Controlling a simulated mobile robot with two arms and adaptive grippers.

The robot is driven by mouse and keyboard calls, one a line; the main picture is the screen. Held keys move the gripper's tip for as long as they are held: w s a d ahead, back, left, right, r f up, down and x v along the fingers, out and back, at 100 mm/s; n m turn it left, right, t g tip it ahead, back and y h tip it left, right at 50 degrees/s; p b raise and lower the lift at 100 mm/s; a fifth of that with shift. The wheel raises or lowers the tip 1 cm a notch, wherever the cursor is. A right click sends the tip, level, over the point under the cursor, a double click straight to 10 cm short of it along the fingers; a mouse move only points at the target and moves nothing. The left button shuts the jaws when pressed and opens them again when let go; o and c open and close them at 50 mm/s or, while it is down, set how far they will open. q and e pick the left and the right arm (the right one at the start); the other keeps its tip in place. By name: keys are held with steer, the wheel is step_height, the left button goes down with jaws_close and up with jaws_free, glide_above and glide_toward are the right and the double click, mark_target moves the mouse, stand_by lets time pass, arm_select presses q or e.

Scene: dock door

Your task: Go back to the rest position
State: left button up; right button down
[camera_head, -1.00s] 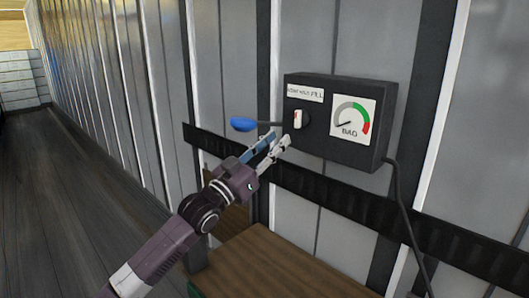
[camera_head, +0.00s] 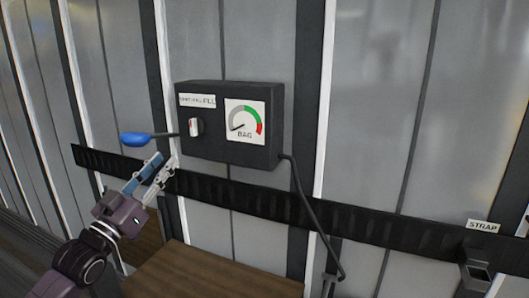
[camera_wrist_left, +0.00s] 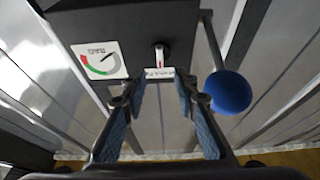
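My left gripper (camera_head: 160,165) is open and empty, just below and left of a dark control box (camera_head: 270,150) on the wall. In the left wrist view its two blue-padded fingers (camera_wrist_left: 158,92) stand apart with nothing between them. The box carries a small white-and-red switch (camera_head: 195,127), a FILL label (camera_head: 198,100) and a BAG gauge (camera_head: 245,120) whose needle points to the lower left, in the grey part. A lever with a blue knob (camera_head: 135,139) sticks out to the left of the box. My right gripper is not in view.
A black slotted rail (camera_head: 350,220) runs along the ribbed grey wall below the box. A cable (camera_head: 305,205) hangs from the box. A brown wooden surface (camera_head: 200,275) lies below. A STRAP label (camera_head: 483,227) and a dark bracket (camera_head: 476,272) are at the right.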

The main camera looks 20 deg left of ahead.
arm_select(q)
steer(key=s+d+f+g, duration=0.3)
steer(key=d+f, duration=0.1)
steer(key=f, duration=0.7)
steer(key=s+d+f+g+y, duration=0.15)
steer(key=d+f+g, duration=0.3)
steer(key=f, duration=0.65)
steer(key=s+d+f+g+h, duration=0.1)
steer(key=s+d+f+g, duration=0.3)
steer(key=f, duration=0.7)
steer(key=s+d+f+m+g, duration=0.1)
steer(key=s+d+f+g, duration=0.4)
steer(key=s, duration=0.6)
steer(key=s+d+f+g, duration=0.3)
steer(key=s+d+f, duration=0.35)
steer(key=s, duration=0.45)
step_height(320, 180, down, 27)
steer(key=s, duration=0.2)
steer(key=s+a+f+g+y, duration=0.1)
steer(key=s+a+f+g, duration=0.1)
steer(key=s+f, duration=1.3)
steer(key=shift+s+a+f+m, duration=0.3)
steer(key=shift+s+a, duration=0.35)
steer(key=shift+s, duration=0.3)
